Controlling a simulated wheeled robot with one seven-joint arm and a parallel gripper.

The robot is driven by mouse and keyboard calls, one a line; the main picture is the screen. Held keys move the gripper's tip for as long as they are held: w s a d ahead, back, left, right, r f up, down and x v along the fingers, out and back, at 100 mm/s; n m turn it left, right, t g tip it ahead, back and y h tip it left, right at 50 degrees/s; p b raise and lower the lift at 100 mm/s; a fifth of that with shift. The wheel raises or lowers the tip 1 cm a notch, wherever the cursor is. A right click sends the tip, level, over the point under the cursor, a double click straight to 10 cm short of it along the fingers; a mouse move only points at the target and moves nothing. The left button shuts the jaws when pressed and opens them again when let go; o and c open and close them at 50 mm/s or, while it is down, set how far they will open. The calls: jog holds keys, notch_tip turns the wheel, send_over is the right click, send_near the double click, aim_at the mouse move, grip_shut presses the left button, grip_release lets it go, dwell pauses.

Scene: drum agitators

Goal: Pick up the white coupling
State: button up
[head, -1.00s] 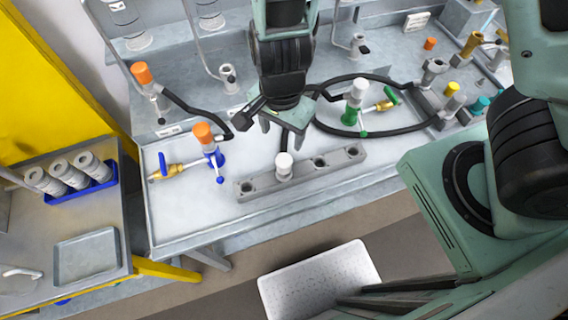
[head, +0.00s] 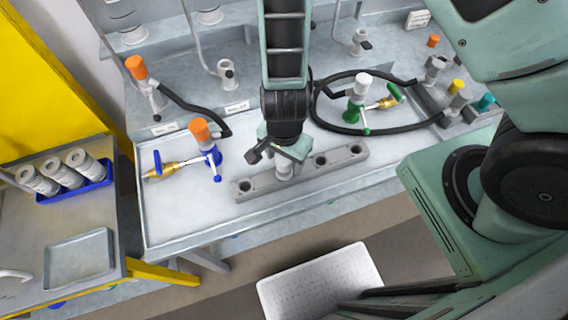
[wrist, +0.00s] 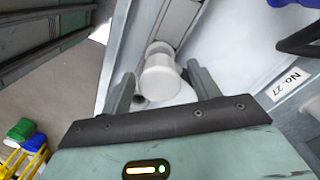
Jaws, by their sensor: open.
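The white coupling (wrist: 160,80) is upright in the grey block with holes (head: 335,160). In the wrist view it lies between the two fingers of my gripper (wrist: 160,72), which are apart, with a finger on each side. I cannot tell whether either finger touches it. In the head view my gripper (head: 286,152) is right over the coupling and hides its top. Only its lower part (head: 284,173) shows below the fingers.
A blue-handled valve with an orange cap (head: 200,131) stands left of the block. A green-handled valve with a white cap (head: 361,85) and a black hose loop (head: 318,112) lie behind it to the right. The bench's front left is clear.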

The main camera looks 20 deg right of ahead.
jog(key=shift+f, duration=0.9)
jog(key=c, duration=1.2)
jog(key=shift+r, duration=0.15)
notch_tip(320, 180, up, 10)
jog(key=shift+f+p, duration=0.1)
jog(key=shift+p, duration=0.8)
